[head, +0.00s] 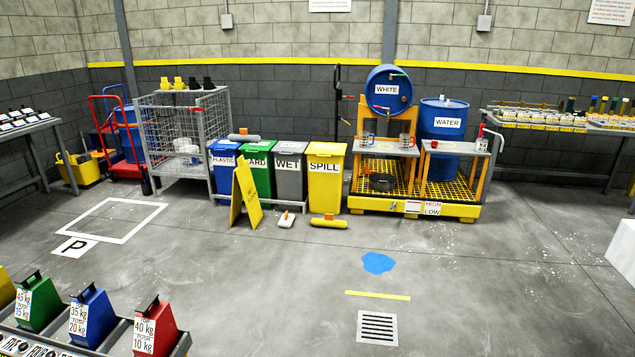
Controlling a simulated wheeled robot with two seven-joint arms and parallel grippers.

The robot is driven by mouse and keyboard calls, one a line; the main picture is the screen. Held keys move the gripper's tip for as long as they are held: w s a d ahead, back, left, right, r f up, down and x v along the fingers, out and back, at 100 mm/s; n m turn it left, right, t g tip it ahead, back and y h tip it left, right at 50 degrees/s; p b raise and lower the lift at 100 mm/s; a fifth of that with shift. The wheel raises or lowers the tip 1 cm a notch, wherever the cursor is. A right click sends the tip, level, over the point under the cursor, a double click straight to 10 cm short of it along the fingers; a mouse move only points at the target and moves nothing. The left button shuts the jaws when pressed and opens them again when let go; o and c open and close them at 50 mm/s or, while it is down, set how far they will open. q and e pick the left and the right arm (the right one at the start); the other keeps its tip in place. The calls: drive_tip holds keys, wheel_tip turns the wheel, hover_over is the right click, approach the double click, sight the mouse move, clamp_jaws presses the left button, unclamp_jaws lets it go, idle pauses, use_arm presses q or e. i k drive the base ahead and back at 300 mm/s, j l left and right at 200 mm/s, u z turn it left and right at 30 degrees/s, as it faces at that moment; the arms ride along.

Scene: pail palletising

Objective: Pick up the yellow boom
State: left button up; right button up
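The yellow boom (328,222) is a short yellow roll with a darker piece at its middle. It lies on the floor in front of the yellow SPILL bin (326,184), across the room from me. Neither of my grippers shows in the head view, so I cannot see what they hold.
A blue puddle (378,263), a yellow floor strip (377,295) and a floor drain (377,327) lie nearer. A yellow folding sign (246,192) and a white item (286,220) are left of the boom. A drum stand (436,209) is right. The central floor is mostly open.

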sight(328, 221)
drive_tip(key=i+l+z, duration=0.1)
drive_tip(key=i+z, duration=0.4)
drive_tip(key=i, duration=3.95)
